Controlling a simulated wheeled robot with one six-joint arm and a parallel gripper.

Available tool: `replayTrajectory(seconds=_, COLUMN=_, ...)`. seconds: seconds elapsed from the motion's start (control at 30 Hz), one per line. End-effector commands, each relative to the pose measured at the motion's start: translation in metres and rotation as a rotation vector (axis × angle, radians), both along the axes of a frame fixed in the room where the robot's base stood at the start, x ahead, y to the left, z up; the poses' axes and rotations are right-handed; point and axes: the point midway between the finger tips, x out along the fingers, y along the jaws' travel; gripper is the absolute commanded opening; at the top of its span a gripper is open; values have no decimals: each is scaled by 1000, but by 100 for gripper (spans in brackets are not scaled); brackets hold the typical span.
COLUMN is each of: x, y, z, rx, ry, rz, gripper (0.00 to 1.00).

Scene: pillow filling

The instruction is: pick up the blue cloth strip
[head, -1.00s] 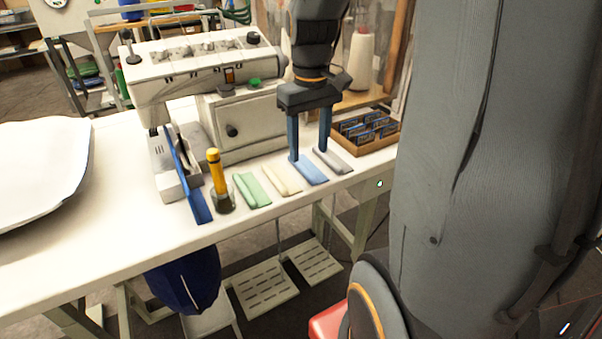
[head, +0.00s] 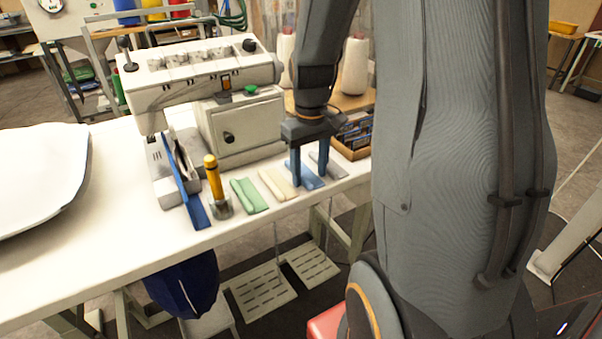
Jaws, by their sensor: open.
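The blue cloth strip (head: 311,181) lies flat on the white table near its front edge, between a cream strip and a grey strip. My gripper (head: 308,183) points down at the blue strip with its two blue fingers apart. One finger stands at the strip's left side and the other toward its right side. The fingers hide part of the strip. I cannot tell whether the fingertips touch the table.
A cream strip (head: 279,184) and a green strip (head: 249,195) lie to the left, a grey strip (head: 334,170) to the right. A yellow-handled tool (head: 213,178) stands in a small cup. The sewing machine (head: 241,128) is behind, and a wooden box (head: 352,150) is behind right.

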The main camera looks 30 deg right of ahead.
Motion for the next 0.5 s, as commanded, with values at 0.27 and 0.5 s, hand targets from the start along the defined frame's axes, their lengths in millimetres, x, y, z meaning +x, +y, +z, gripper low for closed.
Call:
replayTrajectory(seconds=0.27, x=0, y=0, z=0, rx=0, ry=0, rz=0, gripper=19)
replayTrajectory(seconds=0.5, x=0, y=0, z=1, rx=0, ry=-1, rz=0, gripper=19)
